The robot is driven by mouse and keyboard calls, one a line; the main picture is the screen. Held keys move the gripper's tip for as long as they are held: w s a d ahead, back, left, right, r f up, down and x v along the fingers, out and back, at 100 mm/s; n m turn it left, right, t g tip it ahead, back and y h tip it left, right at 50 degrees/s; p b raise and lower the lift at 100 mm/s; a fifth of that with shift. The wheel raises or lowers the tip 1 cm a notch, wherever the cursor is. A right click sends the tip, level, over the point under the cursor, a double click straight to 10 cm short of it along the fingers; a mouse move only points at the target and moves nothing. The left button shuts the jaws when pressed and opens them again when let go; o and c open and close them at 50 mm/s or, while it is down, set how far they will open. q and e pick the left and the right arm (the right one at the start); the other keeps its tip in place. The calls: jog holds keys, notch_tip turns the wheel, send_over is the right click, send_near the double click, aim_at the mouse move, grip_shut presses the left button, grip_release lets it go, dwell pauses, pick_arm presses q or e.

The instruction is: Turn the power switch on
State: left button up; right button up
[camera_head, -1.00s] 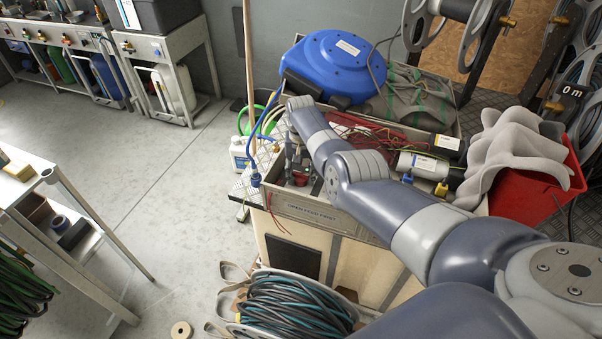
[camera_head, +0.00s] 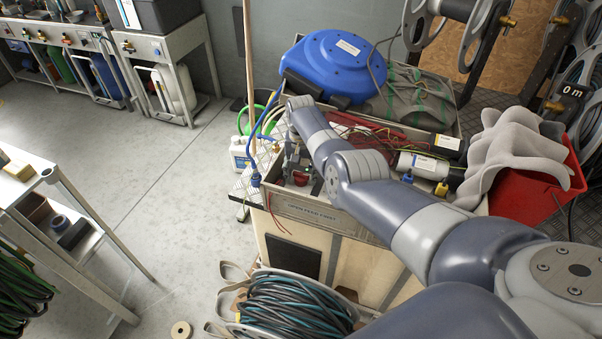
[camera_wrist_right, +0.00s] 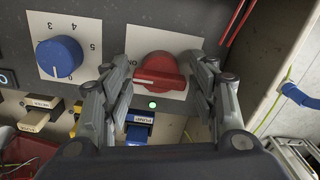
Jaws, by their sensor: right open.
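The red rotary power switch (camera_wrist_right: 161,73) sits on a white plate (camera_wrist_right: 187,43) on a dark panel in the right wrist view. Its handle lies roughly level, and part of a label shows at its left. A small green lamp (camera_wrist_right: 152,105) below it glows. My right gripper (camera_wrist_right: 165,85) is open, with one finger on each side of the switch; I cannot tell whether they touch it. In the head view my right gripper (camera_head: 291,157) is over the box's left end, near a red part (camera_head: 300,178). My left gripper is not in view.
A blue numbered dial (camera_wrist_right: 61,57) is left of the switch. Plugs labelled PUMP (camera_wrist_right: 138,139) and WATER (camera_wrist_right: 37,115) are below. In the head view, a blue hose reel (camera_head: 333,65) is behind my arm, and a red bin (camera_head: 535,190) is at right.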

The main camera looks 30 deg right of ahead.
aim_at(301, 173)
jog(key=shift+r, duration=0.15)
notch_tip(301, 173, up, 12)
dwell(0.5)
jog(key=shift+f, duration=0.25)
